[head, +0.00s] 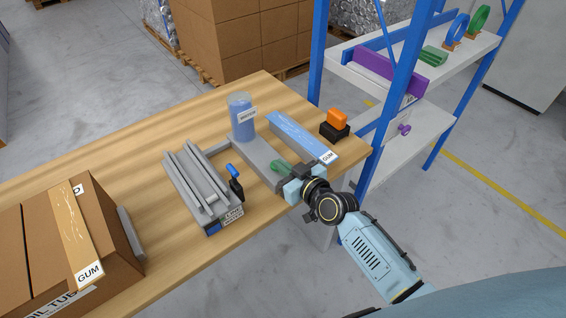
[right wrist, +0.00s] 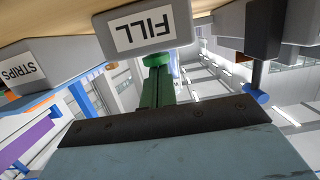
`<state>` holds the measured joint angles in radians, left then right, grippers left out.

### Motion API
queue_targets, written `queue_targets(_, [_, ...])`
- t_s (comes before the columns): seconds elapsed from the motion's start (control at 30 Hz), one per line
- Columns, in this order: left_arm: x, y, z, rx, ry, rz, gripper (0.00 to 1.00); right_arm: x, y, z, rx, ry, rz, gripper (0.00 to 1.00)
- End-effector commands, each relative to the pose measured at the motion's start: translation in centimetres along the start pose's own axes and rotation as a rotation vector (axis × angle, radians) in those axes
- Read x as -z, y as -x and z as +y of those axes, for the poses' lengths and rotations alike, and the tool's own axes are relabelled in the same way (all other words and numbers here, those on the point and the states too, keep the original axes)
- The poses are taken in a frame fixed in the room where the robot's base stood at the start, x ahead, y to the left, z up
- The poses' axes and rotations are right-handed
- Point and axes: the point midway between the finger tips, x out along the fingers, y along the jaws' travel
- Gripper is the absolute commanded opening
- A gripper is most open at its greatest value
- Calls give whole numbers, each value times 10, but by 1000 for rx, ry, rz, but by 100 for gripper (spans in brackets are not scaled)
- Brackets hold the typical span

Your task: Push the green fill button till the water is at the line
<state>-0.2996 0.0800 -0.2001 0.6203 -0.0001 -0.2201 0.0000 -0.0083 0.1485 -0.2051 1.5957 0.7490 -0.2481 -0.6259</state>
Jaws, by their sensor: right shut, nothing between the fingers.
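A clear cup (head: 242,128) stands at the far end of a grey fill unit (head: 254,156) in the head view. Blue water shows in it, below a paler upper part; I cannot make out a line. A white label sits beside the cup. The unit's near end carries a FILL label (right wrist: 147,27) in the right wrist view. Below the label is the round green button (right wrist: 155,60). My right gripper (head: 276,163) is shut and empty, its green fingers (right wrist: 157,88) together at the button; whether they touch is unclear. My left gripper is not in view.
A grey clamp-like device (head: 203,188) with a blue-tipped lever stands left of the unit. A blue GUM strip box (head: 302,138) and an orange-topped black block (head: 335,124) lie right. A cardboard box (head: 62,246) fills the table's left. A blue-posted shelf stands beyond the right edge.

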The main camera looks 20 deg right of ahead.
Motion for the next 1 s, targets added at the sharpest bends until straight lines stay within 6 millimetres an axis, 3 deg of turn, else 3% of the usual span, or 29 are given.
queue_targets(0.27, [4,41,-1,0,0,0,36,43,9,0,0,4,6,0])
queue_targets(0.4, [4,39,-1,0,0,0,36,34,45,0,0,4,4,0])
queue_targets(0.6, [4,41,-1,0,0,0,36,35,84,0,0,4,6,0])
queue_targets(0.8, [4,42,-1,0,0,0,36,35,104,0,-1,3,9,0])
queue_targets(1.0, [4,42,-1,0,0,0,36,35,107,0,-1,2,10,0])
